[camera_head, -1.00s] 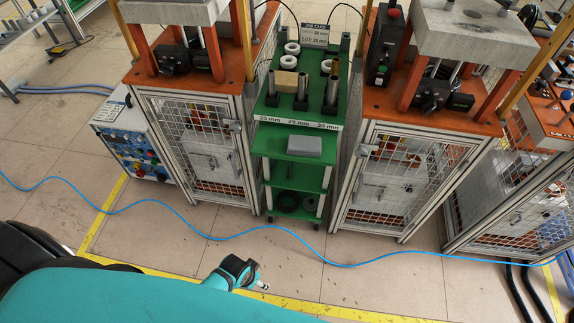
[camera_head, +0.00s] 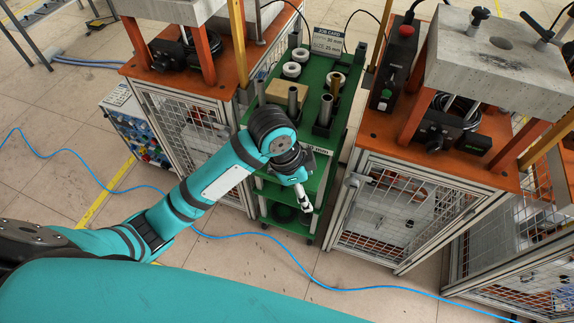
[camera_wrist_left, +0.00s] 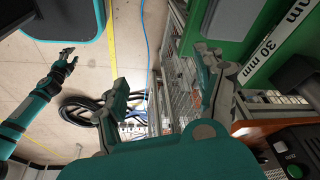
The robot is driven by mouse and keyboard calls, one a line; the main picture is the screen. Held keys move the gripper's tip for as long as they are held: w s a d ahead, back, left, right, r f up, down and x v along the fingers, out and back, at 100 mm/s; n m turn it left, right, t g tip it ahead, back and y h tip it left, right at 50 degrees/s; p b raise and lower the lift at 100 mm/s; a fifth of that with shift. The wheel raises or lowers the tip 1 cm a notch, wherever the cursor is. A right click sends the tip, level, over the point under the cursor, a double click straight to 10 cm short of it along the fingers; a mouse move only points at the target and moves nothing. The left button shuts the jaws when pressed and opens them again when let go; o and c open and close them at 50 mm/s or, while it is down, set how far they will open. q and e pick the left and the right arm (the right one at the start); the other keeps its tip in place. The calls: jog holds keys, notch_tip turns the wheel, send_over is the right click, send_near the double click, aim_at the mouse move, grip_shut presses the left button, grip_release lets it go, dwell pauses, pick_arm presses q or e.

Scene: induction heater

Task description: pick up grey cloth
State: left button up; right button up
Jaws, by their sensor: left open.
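I cannot see the grey cloth in either current view. My left wrist covers part of the green cart's (camera_head: 327,168) shelf below the top in the head view. My left gripper (camera_head: 305,204) is in front of the cart's lower shelves, pointing down. In the left wrist view, its two fingers (camera_wrist_left: 163,68) stand apart with nothing between them. A teal arm with a small gripper (camera_wrist_left: 68,57), which looks like my right one, shows at the left of that view; its jaws are too small to judge.
Presses on orange tables (camera_head: 400,140) stand on both sides of the cart, close to it. Metal tubes (camera_head: 325,110) and white rings (camera_head: 292,70) stand on the cart's top. A blue hose (camera_head: 335,287) lies across the floor in front.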

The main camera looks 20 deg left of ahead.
pick_arm(q)
jog(key=w+a+r+m+g+y, duration=0.1)
jog(key=w+a+r+m+y, duration=0.15)
jog(key=w+r, duration=0.3)
jog(key=w+a+r+m+g+y, duration=0.1)
jog(key=w+a+r+m, duration=0.1)
jog(key=w+a+r, duration=0.3)
jog(key=shift+h, duration=0.25)
jog(key=f, duration=0.3)
jog(key=s+f, duration=0.1)
jog(key=f, duration=0.3)
jog(key=d+f, duration=0.1)
jog(key=f, duration=0.2)
jog(key=shift+s+f, duration=0.15)
jog(key=shift+s, duration=0.1)
jog(key=shift+w+a+f, duration=0.1)
jog(key=shift+a+f, duration=0.05)
jog(key=shift+f, duration=2.85)
pick_arm(e)
jog(key=shift+w+d+r, duration=0.3)
jog(key=shift+w+d, duration=0.15)
jog(key=shift+w, duration=0.35)
pick_arm(q)
jog(key=c, duration=0.9)
pick_arm(e)
jog(key=shift+d, duration=0.2)
